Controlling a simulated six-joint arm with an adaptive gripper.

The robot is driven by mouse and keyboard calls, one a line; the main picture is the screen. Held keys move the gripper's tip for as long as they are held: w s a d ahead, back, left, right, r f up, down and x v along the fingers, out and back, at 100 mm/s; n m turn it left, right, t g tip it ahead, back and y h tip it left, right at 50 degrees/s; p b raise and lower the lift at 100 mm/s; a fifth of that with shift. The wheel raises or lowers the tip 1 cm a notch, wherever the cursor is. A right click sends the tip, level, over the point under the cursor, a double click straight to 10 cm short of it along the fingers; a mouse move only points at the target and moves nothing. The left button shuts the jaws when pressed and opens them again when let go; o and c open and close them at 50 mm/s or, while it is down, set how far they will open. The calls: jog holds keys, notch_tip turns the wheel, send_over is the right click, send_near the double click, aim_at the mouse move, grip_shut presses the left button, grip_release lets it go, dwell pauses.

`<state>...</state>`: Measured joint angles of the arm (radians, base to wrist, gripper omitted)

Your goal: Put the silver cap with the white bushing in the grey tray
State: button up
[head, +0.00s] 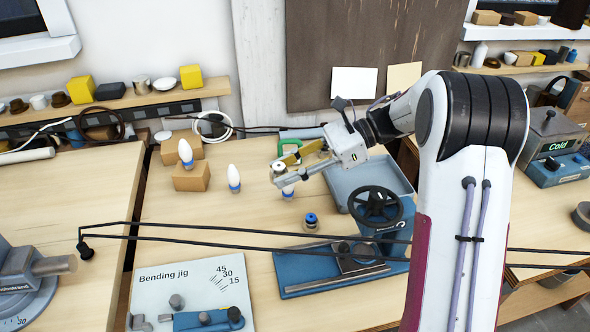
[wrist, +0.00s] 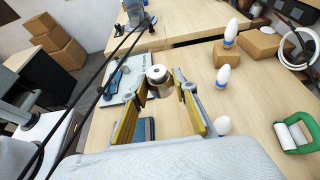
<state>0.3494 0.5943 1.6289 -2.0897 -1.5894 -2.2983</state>
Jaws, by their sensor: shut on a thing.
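My gripper (head: 284,174) is shut on the silver cap with the white bushing (wrist: 158,76), which sits between the fingertips in the wrist view (wrist: 162,88). In the head view the held cap (head: 279,167) is small and partly covered by the fingers. It looks held above the bench, near a white bulb. The grey tray (head: 343,184) lies to the right of the fingertips, partly behind my wrist and the black handwheel. I cannot see the tray in the wrist view.
A small cap with a blue top (head: 311,220) stands in front of the gripper. White bulbs (head: 234,178) and cardboard boxes (head: 191,178) stand to the left. A blue press with a black handwheel (head: 376,204) stands in front of the tray. Dark rods (head: 200,240) cross the foreground.

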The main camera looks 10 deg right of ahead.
jog(key=shift+d, duration=0.15)
jog(key=d+m+t, duration=0.2)
jog(key=d, duration=0.4)
jog(key=m+t+h, duration=0.8)
jog(key=m+t, duration=0.3)
jog(key=m, duration=0.1)
send_over(384, 186)
notch_tip(384, 186, down, 7)
jog(key=shift+f, duration=0.15)
jog(key=shift+f, duration=3.1)
jog(key=shift+f, duration=1.9)
jog(key=shift+f, duration=0.15)
